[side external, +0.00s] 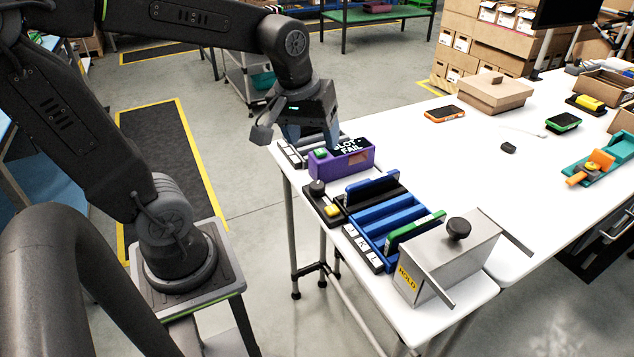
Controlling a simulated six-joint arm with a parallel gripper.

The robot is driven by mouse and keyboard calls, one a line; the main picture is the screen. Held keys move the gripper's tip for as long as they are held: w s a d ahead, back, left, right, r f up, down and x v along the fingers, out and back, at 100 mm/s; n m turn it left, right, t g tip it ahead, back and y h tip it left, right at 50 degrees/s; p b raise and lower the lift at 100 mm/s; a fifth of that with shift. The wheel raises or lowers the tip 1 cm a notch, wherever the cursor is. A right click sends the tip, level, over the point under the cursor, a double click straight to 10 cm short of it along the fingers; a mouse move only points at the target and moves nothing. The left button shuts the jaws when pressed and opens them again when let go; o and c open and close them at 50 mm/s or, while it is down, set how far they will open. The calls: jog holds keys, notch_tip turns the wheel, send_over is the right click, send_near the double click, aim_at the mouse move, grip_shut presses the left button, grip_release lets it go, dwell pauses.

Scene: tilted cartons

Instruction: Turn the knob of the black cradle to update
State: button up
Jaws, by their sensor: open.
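The black cradle (384,196) lies near the left edge of the white table. A dark blue slab (371,187) stands in or just behind the cradle. The markings of the knob are too small to read. My gripper (313,140) is open, with bluish fingers pointing down. I cannot tell if a finger touches the box. The knob is clear of my gripper.
A blue slotted rack (385,222) with a green board (416,229) stands in front of the cradle. A grey HOLD box (445,262) with a black knob is at the near corner. Another rack (290,155) is behind the purple box. The table's middle is largely clear.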

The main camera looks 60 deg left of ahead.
aim_at(317, 184)
jog(key=w+a+f+n+g, duration=0.3)
jog(key=w+a+f+n, duration=0.35)
jog(key=a+n, duration=0.3)
jog(key=shift+h, duration=0.3)
jog(key=f, duration=1.3)
jog(key=shift+s+d+f, duration=0.15)
jog(key=shift+s+f, duration=0.15)
jog(key=shift+s, duration=0.05)
jog(key=shift+c, duration=0.3)
jog(key=c, duration=0.9)
